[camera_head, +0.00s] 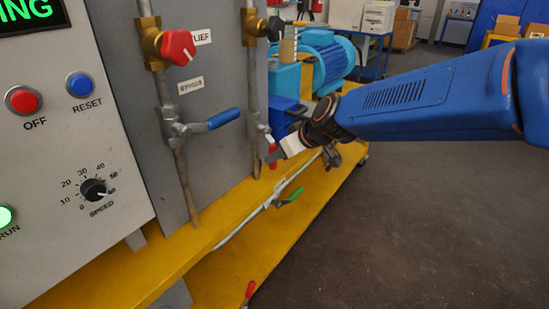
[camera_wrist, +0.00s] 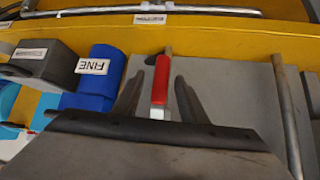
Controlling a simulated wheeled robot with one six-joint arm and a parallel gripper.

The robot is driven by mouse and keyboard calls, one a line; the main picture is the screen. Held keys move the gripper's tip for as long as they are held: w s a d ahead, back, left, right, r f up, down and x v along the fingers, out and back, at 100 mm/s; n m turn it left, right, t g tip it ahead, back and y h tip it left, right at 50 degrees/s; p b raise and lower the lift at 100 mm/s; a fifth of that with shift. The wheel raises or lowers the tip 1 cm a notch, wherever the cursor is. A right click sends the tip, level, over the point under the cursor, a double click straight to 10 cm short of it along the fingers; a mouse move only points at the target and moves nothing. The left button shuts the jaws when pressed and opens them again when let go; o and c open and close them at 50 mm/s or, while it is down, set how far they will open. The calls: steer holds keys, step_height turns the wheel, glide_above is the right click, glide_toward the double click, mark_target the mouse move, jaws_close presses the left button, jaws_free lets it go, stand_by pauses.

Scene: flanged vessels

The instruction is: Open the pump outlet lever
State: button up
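A red-handled lever (camera_head: 271,155) is on the thin vertical pipe beside the grey panel. It also shows in the wrist view (camera_wrist: 160,80), its red handle pointing toward the top of the picture. I cannot read a label that names it as the pump outlet. My gripper (camera_head: 277,156) is right beside this lever. In the wrist view, my gripper's dark fingers (camera_wrist: 157,92) are apart, one on each side of the red handle with gaps to it. The gripper's tips partly overlap the lever in the head view.
A blue-handled lever (camera_head: 222,118) and a red knob (camera_head: 177,47) are on the nearer pipe. A green-handled lever (camera_head: 290,197) is low by the yellow base (camera_head: 232,232). A blue block labelled FINE (camera_wrist: 103,75) is close left. Open floor (camera_head: 420,220) lies right.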

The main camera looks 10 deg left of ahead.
steer(key=v, duration=1.3)
steer(key=shift+d+r, duration=0.15)
steer(key=shift+s+d, duration=0.1)
steer(key=s+d+f+m+h, duration=0.2)
steer(key=s+d, duration=0.1)
steer(key=d, duration=0.7)
steer(key=s+d+f+m+h, duration=0.1)
steer(key=s+d+f+m, duration=0.2)
steer(key=d, duration=0.6)
steer(key=s+d+f+m+h, duration=0.2)
steer(key=s+d+f+m, duration=0.1)
steer(key=s+d, duration=0.5)
steer(key=s+d+f+m+h, duration=0.2)
steer(key=s+d+f+m, duration=0.1)
steer(key=s+d+f, duration=0.2)
steer(key=s+d, duration=0.2)
steer(key=d, duration=0.2)
steer(key=shift+s, duration=0.4)
